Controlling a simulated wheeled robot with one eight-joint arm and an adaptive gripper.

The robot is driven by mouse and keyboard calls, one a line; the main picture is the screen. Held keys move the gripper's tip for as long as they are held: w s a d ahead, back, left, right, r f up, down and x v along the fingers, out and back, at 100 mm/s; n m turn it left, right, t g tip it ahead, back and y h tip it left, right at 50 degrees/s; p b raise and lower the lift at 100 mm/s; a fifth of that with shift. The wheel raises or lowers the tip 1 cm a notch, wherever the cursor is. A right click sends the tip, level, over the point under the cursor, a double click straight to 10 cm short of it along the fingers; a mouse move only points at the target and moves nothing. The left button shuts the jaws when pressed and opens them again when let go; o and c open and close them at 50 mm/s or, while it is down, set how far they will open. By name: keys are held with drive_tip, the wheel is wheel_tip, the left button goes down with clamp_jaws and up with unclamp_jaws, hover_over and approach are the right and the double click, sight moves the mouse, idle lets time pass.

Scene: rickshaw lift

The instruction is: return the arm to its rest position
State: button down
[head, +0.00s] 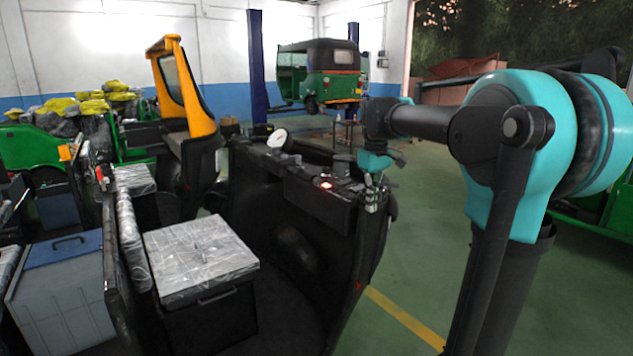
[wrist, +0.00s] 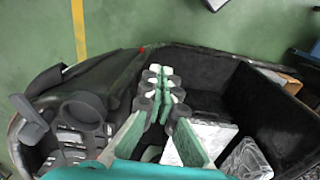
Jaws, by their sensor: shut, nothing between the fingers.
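My arm, teal and black, reaches in from the right of the head view. My gripper (head: 371,204) hangs from its end, pointing down, beside the dark body of an open rickshaw (head: 290,250). In the wrist view my gripper (wrist: 160,78) shows with its green fingers close together and nothing between them. Below it in that view lies the rickshaw's black interior (wrist: 245,85), with a dark round steering part (wrist: 82,108) at the left. Whether the gripper touches the rickshaw is unclear.
A plastic-wrapped seat (head: 200,255) and a grey box with a blue lid (head: 60,290) stand at the left. A green rickshaw (head: 322,75) is raised at the back near a blue post (head: 258,65). Green floor (head: 430,240) is clear around a yellow line.

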drive_tip(key=s+d+f+m+t, duration=0.2)
drive_tip(key=s+f+m, duration=0.1)
drive_tip(key=s+f, duration=0.7)
drive_tip(key=s+d+f+m+t, duration=0.1)
drive_tip(key=s+f+m+t, duration=0.1)
drive_tip(key=s+f, duration=0.9)
wheel_tip(320, 180, down, 6)
drive_tip(key=shift+s+d+r+m, duration=0.2)
drive_tip(key=shift+s+d+m, duration=0.15)
drive_tip(key=shift+m, duration=0.55)
